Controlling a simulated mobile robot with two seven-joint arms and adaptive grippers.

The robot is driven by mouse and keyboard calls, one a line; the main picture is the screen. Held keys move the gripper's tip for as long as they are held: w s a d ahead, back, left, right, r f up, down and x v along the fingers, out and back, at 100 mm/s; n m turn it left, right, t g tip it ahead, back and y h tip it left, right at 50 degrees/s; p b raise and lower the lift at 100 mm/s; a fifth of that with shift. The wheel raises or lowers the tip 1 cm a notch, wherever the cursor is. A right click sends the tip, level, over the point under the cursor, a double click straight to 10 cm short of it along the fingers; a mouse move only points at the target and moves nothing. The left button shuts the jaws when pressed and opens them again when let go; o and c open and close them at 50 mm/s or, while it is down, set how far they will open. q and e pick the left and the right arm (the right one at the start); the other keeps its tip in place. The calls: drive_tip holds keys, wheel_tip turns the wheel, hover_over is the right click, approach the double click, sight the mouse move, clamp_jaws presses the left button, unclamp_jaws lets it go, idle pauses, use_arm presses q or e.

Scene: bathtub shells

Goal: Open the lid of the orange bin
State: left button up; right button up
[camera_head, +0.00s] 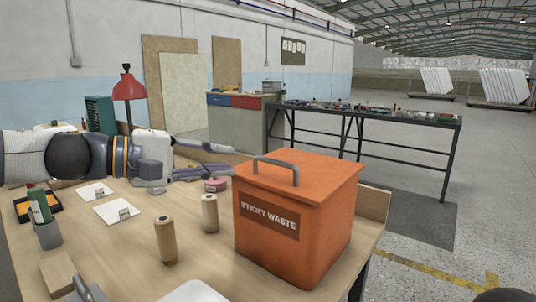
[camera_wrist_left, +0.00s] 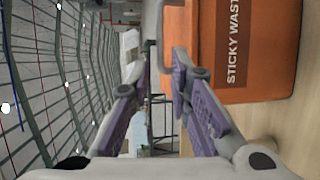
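The orange bin (camera_head: 293,230) stands on the workbench, with a "STICKY WASTE" label on its front. Its lid (camera_head: 315,168) lies closed on top and carries a grey arched handle (camera_head: 277,168). My left gripper (camera_head: 230,160) is open and empty, to the left of the bin at about lid height, its fingers pointing toward it. In the left wrist view the bin (camera_wrist_left: 265,75) appears turned sideways, and the handle (camera_wrist_left: 158,40) shows beyond the gap between the open fingertips (camera_wrist_left: 162,60). The fingers appear apart from the handle.
White cards (camera_head: 117,210), a grey cup (camera_head: 46,233) and a red lamp (camera_head: 128,88) are farther left. Bare workbench (camera_head: 135,262) shows in front.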

sight(272, 161)
use_arm(q)
drive_tip(key=x, duration=0.7)
drive_tip(key=b+x, duration=0.1)
drive_tip(key=x, duration=0.3)
drive_tip(key=shift+s+d, duration=0.35)
drive_tip(key=shift+d, duration=0.05)
clamp_jaws()
